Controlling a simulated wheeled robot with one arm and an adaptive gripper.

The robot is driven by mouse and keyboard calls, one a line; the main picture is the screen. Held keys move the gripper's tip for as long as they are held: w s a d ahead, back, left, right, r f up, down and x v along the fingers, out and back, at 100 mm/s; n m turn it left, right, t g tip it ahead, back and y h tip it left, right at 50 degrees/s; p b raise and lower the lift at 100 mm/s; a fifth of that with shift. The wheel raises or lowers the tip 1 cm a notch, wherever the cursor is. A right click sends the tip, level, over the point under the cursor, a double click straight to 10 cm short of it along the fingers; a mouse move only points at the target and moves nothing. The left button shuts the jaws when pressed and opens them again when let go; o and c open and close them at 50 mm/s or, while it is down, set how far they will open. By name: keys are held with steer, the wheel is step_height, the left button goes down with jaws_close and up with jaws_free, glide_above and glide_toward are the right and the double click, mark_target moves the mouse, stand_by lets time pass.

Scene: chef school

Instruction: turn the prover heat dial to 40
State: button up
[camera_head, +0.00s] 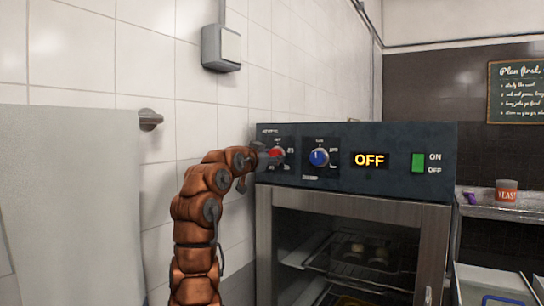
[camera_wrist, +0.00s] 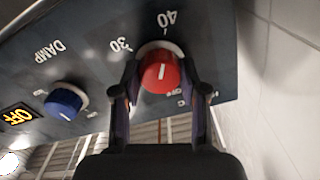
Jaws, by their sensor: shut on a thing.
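The red heat dial (camera_head: 277,153) is at the left end of the prover's dark control panel (camera_head: 345,135). In the wrist view the red dial (camera_wrist: 159,73) sits between the two fingers of my gripper (camera_wrist: 161,80), which is shut on it. A white mark on the dial's face runs nearly up and down in that view. The numbers 40 and 30 show above and to the upper left of the dial; other marks near it are partly hidden. In the head view my gripper (camera_head: 262,156) reaches the dial from the left.
A blue dial (camera_head: 319,157) labelled DAMP, an OFF display (camera_head: 369,160) and a green switch (camera_head: 418,162) are on the same panel to the right. The glass-doored cabinet (camera_head: 350,250) is below. A tiled wall (camera_head: 80,50) stands close on the left.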

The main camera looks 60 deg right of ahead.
steer(key=o, duration=1.1)
steer(key=shift+o, duration=0.2)
steer(key=shift+a, duration=0.15)
steer(key=a, duration=0.3)
